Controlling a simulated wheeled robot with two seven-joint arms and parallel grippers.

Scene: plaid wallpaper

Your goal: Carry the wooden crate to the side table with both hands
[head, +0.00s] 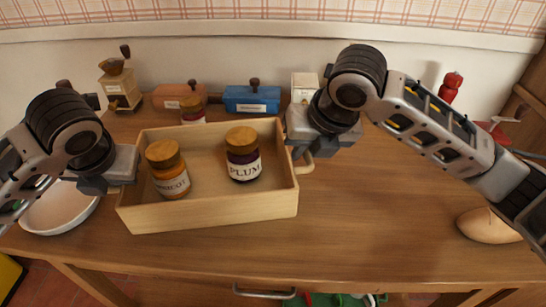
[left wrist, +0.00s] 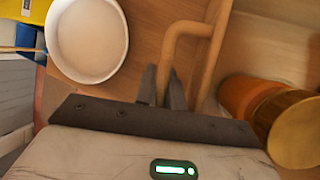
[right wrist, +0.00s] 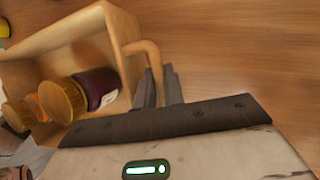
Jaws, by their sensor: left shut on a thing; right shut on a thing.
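The wooden crate (head: 213,217) sits on the wooden table, slightly tilted in the head view. It holds an apricot jar (head: 170,172) at its left and a plum jar (head: 243,158) at its right, both with wooden lids. My left gripper (head: 108,184) is at the crate's left end; in the left wrist view its fingers (left wrist: 170,88) are shut on the crate's handle (left wrist: 183,30). My right gripper (head: 300,150) is at the right end; in the right wrist view its fingers (right wrist: 160,88) are shut on the other handle (right wrist: 150,50). Whether the crate touches the table I cannot tell.
A white bowl (head: 60,210) stands at the left, close to my left gripper. A brown rounded object (head: 488,226) lies right. The table's middle right is clear.

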